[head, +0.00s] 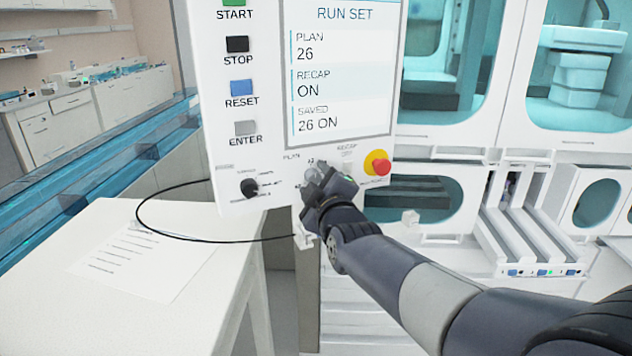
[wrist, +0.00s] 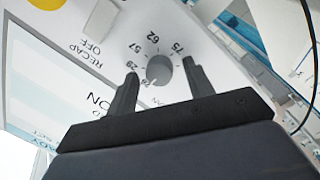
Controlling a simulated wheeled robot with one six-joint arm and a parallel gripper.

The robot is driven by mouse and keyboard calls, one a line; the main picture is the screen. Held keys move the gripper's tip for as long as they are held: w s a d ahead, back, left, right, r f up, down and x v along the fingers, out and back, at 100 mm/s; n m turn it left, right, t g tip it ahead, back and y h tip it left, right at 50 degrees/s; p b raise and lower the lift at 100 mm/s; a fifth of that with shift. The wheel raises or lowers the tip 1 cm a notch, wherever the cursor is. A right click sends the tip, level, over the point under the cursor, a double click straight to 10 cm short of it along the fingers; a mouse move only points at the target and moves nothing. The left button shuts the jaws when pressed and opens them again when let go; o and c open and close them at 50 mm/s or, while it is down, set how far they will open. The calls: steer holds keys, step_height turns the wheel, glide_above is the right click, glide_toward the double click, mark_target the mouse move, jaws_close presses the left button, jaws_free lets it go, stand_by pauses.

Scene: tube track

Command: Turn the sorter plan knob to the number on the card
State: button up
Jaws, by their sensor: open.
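The plan knob (wrist: 159,70) is a small grey dial ringed by printed numbers, including 29, 57, 62 and 75. It sits on the white control panel (head: 215,110), whose screen (head: 342,70) reads plan 26, recap ON, saved 26 ON. My gripper (wrist: 160,68) is open, with one finger on each side of the knob in the wrist view; I cannot tell whether they touch it. In the head view my gripper (head: 315,175) mostly hides the knob. A white card (head: 140,262) with printed lines lies on the table, too small to read.
A red stop button (head: 380,166) on yellow is right of the knob. A black selector knob (head: 249,187) is at left. Start, stop, reset and enter (head: 245,128) buttons line the panel's left. A black cable (head: 150,222) loops over the white table (head: 215,290).

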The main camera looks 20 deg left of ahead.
steer(key=shift+c, duration=0.2)
steer(key=c, duration=0.9)
steer(key=shift+c, duration=0.2)
